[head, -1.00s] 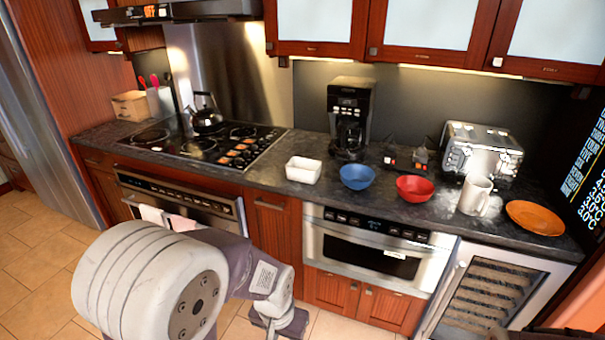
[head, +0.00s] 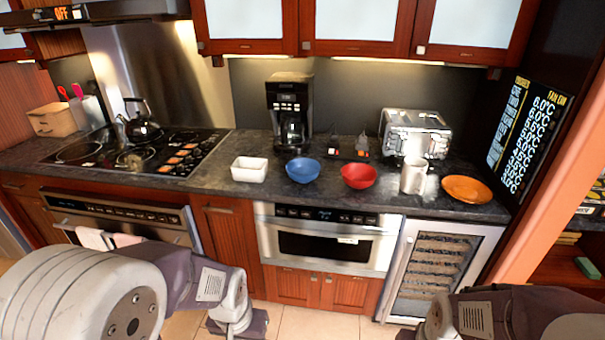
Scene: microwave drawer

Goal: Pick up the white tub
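The white tub (head: 249,169) is a small rectangular container standing upright on the dark countertop, to the left of the blue bowl. My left arm comes in from the lower left, and its wrist end (head: 237,322) is low in front of the cabinets, well below and apart from the tub. My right arm (head: 470,318) shows at the lower right, in front of the wine cooler. The fingers of both grippers are not visible; they lie below the picture's edge or behind the arm links.
A coffee maker (head: 291,112) and toaster (head: 415,134) stand behind. The cooktop (head: 140,152) is left. The microwave drawer (head: 325,244) is shut.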

